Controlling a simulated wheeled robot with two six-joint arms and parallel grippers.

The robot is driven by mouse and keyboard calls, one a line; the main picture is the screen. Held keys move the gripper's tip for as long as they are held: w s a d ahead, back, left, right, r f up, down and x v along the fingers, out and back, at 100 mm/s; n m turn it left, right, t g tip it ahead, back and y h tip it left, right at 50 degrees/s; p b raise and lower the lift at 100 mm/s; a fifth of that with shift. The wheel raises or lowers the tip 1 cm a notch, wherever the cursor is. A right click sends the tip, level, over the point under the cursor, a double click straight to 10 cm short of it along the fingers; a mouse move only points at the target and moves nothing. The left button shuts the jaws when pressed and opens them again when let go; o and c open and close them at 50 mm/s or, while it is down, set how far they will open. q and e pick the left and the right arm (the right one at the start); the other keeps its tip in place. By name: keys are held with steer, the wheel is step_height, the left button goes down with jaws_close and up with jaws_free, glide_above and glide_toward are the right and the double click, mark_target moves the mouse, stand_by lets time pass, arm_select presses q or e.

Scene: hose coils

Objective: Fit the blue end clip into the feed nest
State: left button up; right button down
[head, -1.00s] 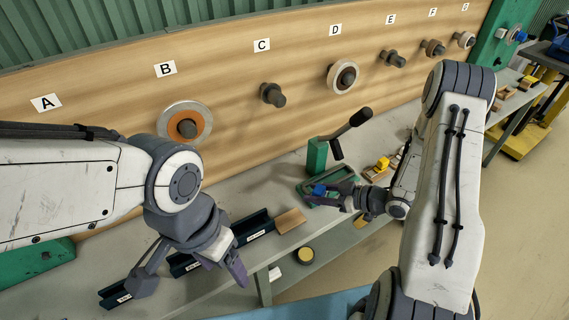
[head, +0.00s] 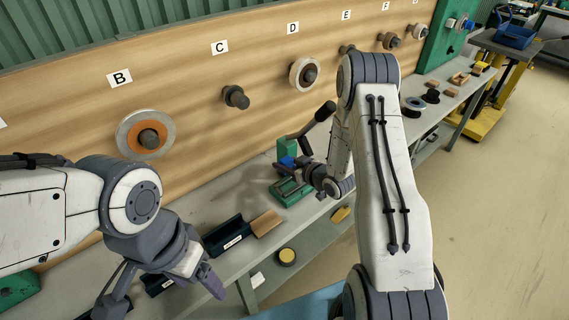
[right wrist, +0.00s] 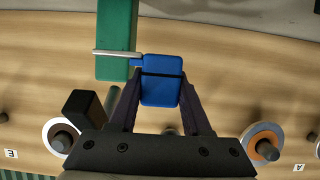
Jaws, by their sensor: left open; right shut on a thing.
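My right gripper (head: 284,167) is shut on the blue end clip (head: 288,161). It holds the clip above the base of a green fixture (head: 292,191) on the bench, close to its green post (head: 287,147). In the right wrist view the clip (right wrist: 161,90) sits between both fingers, and its upper corner is close to a thin pale bar beside the green post (right wrist: 117,25); I cannot tell if they touch. I cannot make out the feed nest itself for certain. My left gripper (head: 162,293) is open and empty over the bench's front left.
A black lever handle (head: 319,115) rises from the fixture. A dark labelled bin (head: 226,237) and a wooden block (head: 266,223) lie left of it. Reels and pegs, such as the orange-and-grey reel (head: 128,137), line the wooden board behind. Several small parts stand along the bench's right part.

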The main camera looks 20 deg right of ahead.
steer(key=b, duration=0.5)
glide_above(286, 189)
steer(key=shift+w+f, duration=0.15)
steer(key=shift+f, duration=1.4)
steer(key=shift+w+f, duration=0.1)
steer(key=shift+f, duration=1.4)
steer(key=shift+f+b, duration=1.4)
steer(key=shift+b, duration=0.05)
steer(key=shift+r, duration=0.1)
steer(key=shift+c, duration=1.4)
jaws_free()
steer(key=shift+o, duration=0.4)
steer(key=shift+s+r, duration=0.1)
steer(key=shift+s, duration=0.05)
steer(key=shift+p+v, duration=0.75)
steer(key=shift+v, duration=1.2)
steer(key=shift+s, duration=0.15)
steer(key=shift+d, duration=0.1)
